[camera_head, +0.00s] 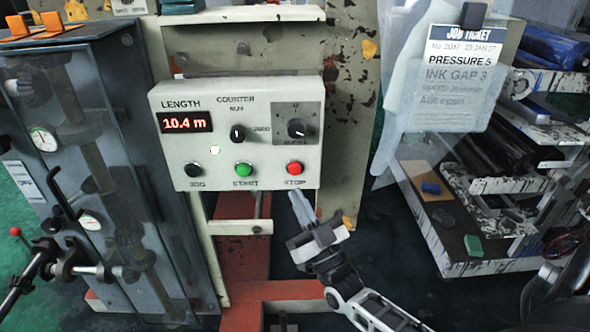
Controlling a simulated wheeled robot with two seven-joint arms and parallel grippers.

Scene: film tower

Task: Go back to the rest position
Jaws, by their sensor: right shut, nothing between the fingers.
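My right gripper (300,207) is just below the control panel (222,150), its pale fingers shut, empty and pointing up. Its tips lie close under the red stop button (294,168) in the picture; I cannot tell the gap in depth. The arm behind it runs down to the lower right. The panel also has a green start button (243,169), a black jog button (194,170), two black knobs and a red length display (187,122) reading 10.4 m. My left gripper is not in view.
A dark cabinet with gauges (41,139) and a red-tipped lever (15,231) stands at the left. A job ticket (462,62) hangs at the upper right. Shelves (480,267) with dark rolls and a green block (473,245) stand at the right. A red frame (275,291) lies below.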

